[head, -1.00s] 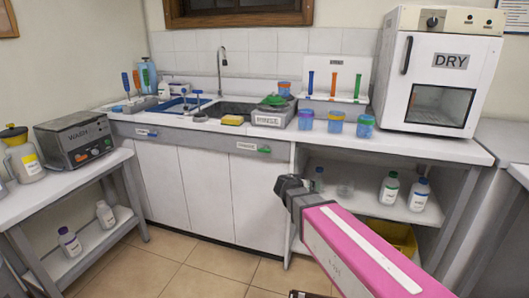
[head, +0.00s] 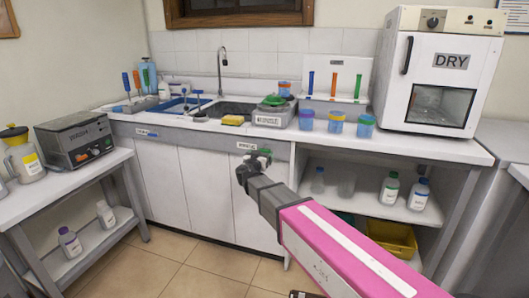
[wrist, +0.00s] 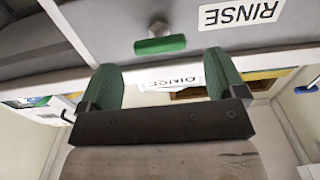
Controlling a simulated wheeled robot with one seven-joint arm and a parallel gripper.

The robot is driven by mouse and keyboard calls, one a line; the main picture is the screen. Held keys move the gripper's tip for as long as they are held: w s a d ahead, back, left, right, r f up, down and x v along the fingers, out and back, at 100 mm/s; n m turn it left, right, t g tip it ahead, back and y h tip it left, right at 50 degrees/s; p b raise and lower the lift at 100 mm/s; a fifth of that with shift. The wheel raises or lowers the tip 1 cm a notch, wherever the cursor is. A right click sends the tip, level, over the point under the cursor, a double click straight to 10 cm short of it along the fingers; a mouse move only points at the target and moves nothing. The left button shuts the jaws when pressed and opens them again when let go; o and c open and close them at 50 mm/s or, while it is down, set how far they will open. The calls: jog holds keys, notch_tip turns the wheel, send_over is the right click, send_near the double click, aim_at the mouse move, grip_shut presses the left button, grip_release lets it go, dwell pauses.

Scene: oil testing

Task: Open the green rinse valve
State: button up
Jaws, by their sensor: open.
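The green rinse valve handle (head: 265,151) is on the grey front panel below the counter, just beyond my gripper (head: 243,168). In the wrist view the green handle (wrist: 160,45) is a short bar lying crosswise on a metal stem, near a RINSE label (wrist: 241,12). My gripper (wrist: 162,72) is open and empty there, its two green-lined fingers apart. The handle lies ahead of the fingertips, within the width of the gap and apart from both fingers. In the head view my gripper partly covers the valve area.
A blue valve handle (head: 152,135) is farther left on the same panel. The sink (head: 233,110) and a yellow sponge (head: 233,120) are above. A shelf with bottles (head: 390,188) and a yellow bin (head: 393,237) is to the right. The floor in front is clear.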

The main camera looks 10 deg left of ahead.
aim_at(264, 151)
jog(key=shift+w+d, duration=0.2)
jog(key=shift+w, duration=2.4)
jog(key=c, duration=0.9)
